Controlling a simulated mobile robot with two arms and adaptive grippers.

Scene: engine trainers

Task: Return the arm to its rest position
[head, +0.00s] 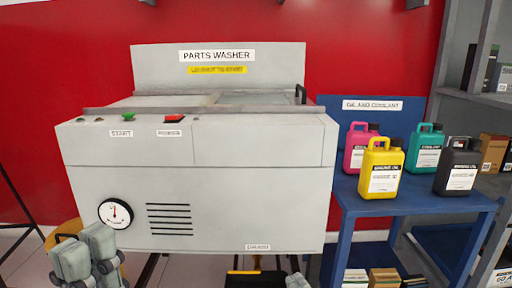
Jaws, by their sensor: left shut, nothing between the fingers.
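My left gripper (88,254) is in the lower left corner of the head view, in front of the parts washer's lower left part and left of its round gauge. It looks grey and blocky, with its fingers together and nothing between them. The rest of my left arm is out of view. A small grey piece shows at the bottom edge, right of the middle, too little to tell what it is.
The white parts washer (250,180) fills the middle, with a green start button (129,117) and a red switch (174,118). A blue cart (415,203) at right carries several bottles, including a yellow one (381,168). Grey shelving (470,105) stands at far right.

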